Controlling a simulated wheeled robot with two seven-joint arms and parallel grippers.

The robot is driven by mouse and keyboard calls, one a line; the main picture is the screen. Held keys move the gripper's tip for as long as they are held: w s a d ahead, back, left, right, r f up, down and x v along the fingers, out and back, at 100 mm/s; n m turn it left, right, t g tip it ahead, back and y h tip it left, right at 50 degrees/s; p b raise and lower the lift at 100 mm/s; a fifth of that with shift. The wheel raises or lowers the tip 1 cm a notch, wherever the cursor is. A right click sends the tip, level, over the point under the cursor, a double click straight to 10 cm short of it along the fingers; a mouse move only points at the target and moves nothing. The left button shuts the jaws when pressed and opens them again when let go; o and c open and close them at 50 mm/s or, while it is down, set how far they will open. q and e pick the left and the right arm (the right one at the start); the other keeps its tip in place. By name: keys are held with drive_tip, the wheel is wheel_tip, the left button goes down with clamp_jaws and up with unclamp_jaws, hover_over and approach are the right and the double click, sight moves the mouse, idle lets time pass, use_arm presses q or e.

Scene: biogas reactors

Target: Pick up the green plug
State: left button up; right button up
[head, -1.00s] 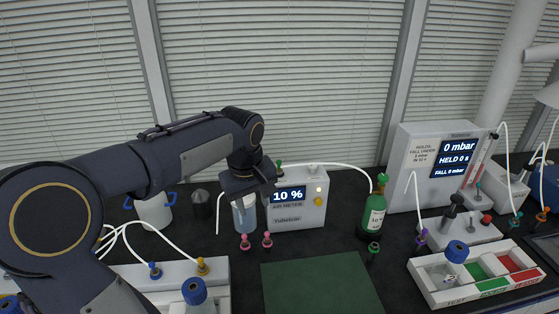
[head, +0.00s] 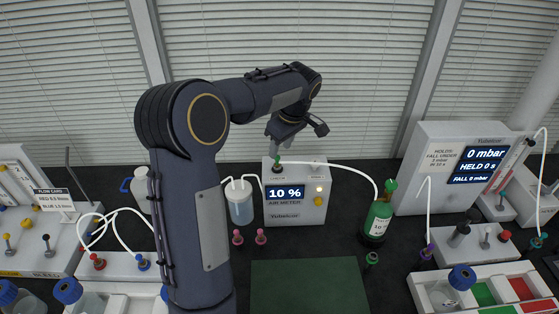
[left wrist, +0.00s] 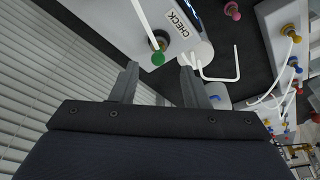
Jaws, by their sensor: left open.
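A green plug (head: 277,160) stands upright at the top left of the white air meter (head: 295,212), which reads 10 %. A white tube runs from the plug to a green bottle (head: 377,218). My left gripper (head: 277,150) is above and behind the meter, pointing down close to the plug. In the left wrist view the open fingers (left wrist: 158,66) are empty, and the green plug (left wrist: 158,58) appears between and just beyond their tips. I cannot tell whether they touch it. My right gripper is not in view.
A clear jar (head: 240,203) with tubes stands left of the meter. Two pink plugs (head: 249,238) stand in front of it. A dark plug with a green top (head: 371,260) stands by a green mat (head: 309,287). A white pressure box (head: 450,167) is at the right.

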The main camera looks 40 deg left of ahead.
sight(278, 156)
use_arm(q)
drive_tip(key=shift+a+f, duration=0.15)
drive_tip(key=shift+f, duration=0.3)
drive_tip(key=b+x, duration=0.2)
drive_tip(key=x, duration=0.2)
drive_tip(key=shift+w+f, duration=0.15)
drive_tip(key=shift+f, duration=0.1)
drive_tip(key=shift+r, duration=0.1)
clamp_jaws()
drive_tip(key=shift+r, duration=0.1)
